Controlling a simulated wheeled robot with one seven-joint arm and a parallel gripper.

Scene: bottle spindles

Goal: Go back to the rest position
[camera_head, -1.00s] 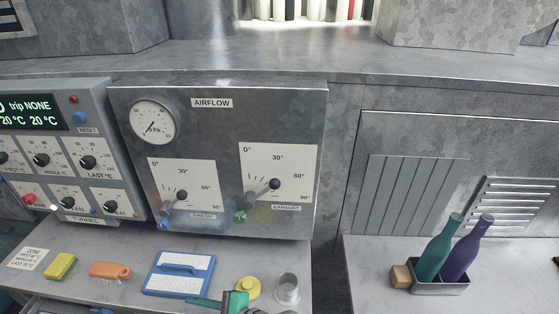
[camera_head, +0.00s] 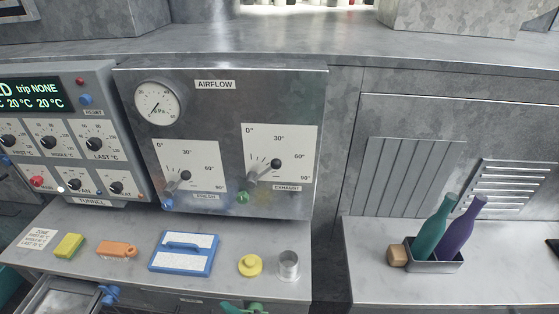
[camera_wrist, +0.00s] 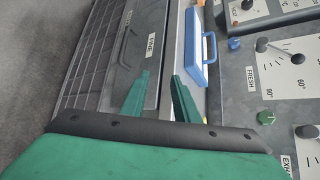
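My gripper shows in the wrist view (camera_wrist: 160,92) as two green fingers standing apart with nothing between them. They are over the front edge of the counter, beside a grey drawer front with a dark handle (camera_wrist: 123,42). In the head view only a bit of green of my arm or gripper shows at the bottom edge, below the yellow knob-like piece (camera_head: 250,265) and the metal cup (camera_head: 288,264); the fingertips are not clear there.
The airflow panel (camera_head: 222,110) with levers stands behind the counter. A blue-framed float (camera_head: 184,251), orange brush (camera_head: 117,249) and yellow sponge (camera_head: 69,245) lie on it. An open drawer (camera_head: 62,296) is at lower left. Bottles (camera_head: 432,232) stand in a tray at right.

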